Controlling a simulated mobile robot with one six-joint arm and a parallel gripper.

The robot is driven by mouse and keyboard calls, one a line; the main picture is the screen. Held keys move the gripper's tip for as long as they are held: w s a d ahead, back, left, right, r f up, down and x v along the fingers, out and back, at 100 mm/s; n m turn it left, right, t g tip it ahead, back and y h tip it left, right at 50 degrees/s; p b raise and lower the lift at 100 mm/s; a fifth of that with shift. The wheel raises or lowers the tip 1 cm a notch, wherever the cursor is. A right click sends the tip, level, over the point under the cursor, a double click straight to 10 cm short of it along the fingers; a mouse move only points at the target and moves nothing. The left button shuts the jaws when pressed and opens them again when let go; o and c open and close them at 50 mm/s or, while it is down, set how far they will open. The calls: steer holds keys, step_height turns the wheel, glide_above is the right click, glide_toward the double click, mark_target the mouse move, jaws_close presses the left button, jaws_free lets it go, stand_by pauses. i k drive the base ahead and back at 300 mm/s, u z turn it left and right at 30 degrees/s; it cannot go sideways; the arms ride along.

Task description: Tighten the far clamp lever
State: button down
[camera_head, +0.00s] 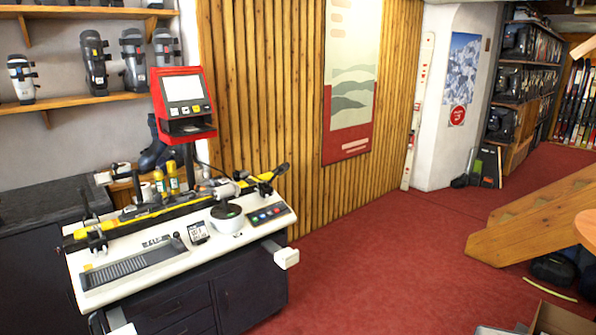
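The binding bench (140,255) stands at the left, with a white top and dark cabinet below. A ski, yellow and black, lies lengthwise along its top. At the bench's far right end is a black clamp with a lever (273,174) that has yellow on it and points up to the right. The lever's exact angle against the clamp is too small to judge. Another black clamp (97,239) stands at the near left end of the ski. My gripper is not in view, and nothing is seen touching either clamp.
A red-framed screen (184,103) rises behind the bench. A white block (287,258) sticks out from the bench's right side. Red carpet (370,270) is open to the right, up to wooden steps (535,215) and a cardboard box (560,320). A slatted wall (270,90) stands behind.

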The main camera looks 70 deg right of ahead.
mark_target(281, 169)
steer(key=u, duration=0.2)
steer(key=k, duration=0.8)
steer(key=z, duration=2.05)
steer(key=i, duration=1)
steer(key=u, duration=0.05)
steer(key=k, duration=0.2)
steer(key=z, duration=0.2)
